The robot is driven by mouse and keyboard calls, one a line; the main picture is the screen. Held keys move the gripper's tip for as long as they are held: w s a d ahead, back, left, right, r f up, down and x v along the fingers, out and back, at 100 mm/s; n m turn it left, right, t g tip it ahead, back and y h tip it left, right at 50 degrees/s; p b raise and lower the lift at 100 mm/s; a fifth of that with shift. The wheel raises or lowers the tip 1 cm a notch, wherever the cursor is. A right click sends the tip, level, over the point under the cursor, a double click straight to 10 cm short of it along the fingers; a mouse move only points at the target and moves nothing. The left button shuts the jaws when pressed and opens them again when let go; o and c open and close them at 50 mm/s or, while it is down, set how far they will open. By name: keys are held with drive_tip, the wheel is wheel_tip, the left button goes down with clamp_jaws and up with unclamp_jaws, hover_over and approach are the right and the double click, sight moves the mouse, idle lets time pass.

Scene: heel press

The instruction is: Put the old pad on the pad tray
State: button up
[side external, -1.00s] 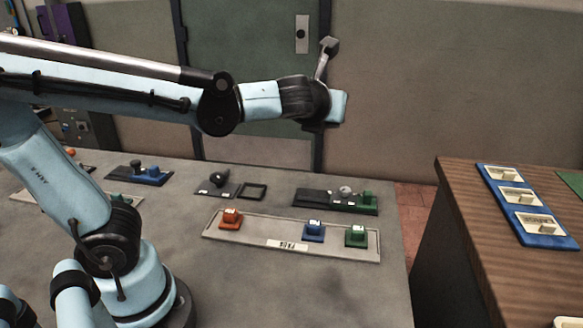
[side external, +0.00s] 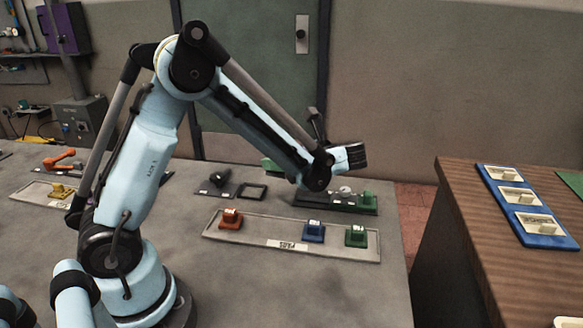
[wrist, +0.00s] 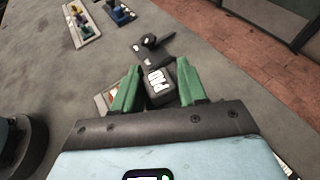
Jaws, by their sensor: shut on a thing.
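My gripper (wrist: 154,88) has green fingers and is shut on the old pad (wrist: 158,83), a dark block with a white label. It holds the pad above the table in the wrist view.
Another tray (side external: 38,191) is at left. A wooden counter (side external: 455,205) holds a blue rack (side external: 528,215).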

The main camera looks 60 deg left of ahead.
drive_tip(key=shift+s+f+n+g, duration=0.45)
drive_tip(key=shift+f+n+g, duration=0.05)
drive_tip(key=shift+f, duration=0.05)
drive_tip(key=shift+a, duration=0.1)
hover_over(252, 192)
wheel_tip(252, 192, down, 7)
drive_tip(key=shift+r, duration=0.1)
drive_tip(key=shift+f, duration=1.9)
drive_tip(key=o, duration=1.2)
drive_tip(key=shift+c, duration=0.2)
drive_tip(key=shift+f, duration=0.1)
